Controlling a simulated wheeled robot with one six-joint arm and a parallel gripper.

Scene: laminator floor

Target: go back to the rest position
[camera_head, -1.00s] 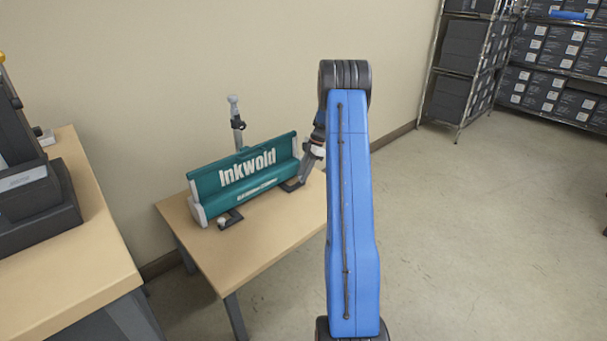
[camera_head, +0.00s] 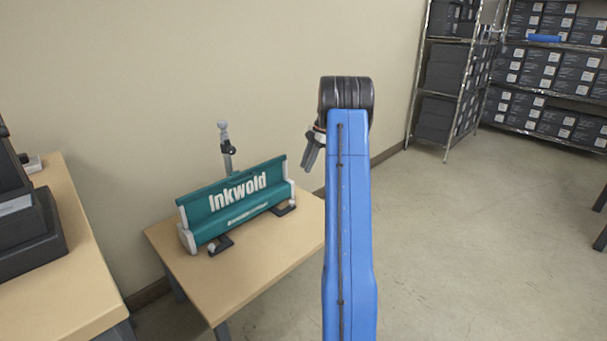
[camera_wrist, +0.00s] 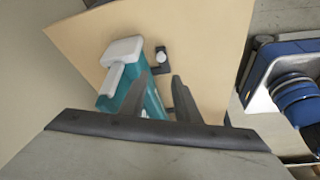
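My gripper (camera_head: 307,168) is raised above the right end of a teal Inkwold unit (camera_head: 232,207), clear of it and partly hidden behind my blue arm. In the wrist view its two dark fingers (camera_wrist: 159,80) stand apart with nothing held between them. The teal unit (camera_wrist: 152,98) shows beyond them, with its pale end cap (camera_wrist: 122,50). The unit sits upright on a small wooden table (camera_head: 262,245), with dark brackets at its front foot.
A grey post (camera_head: 226,145) stands behind the unit. A second wooden table (camera_head: 70,290) with a dark machine (camera_head: 30,225) is at left. Shelves of dark boxes (camera_head: 545,75) stand at the back right. The floor at right is largely open.

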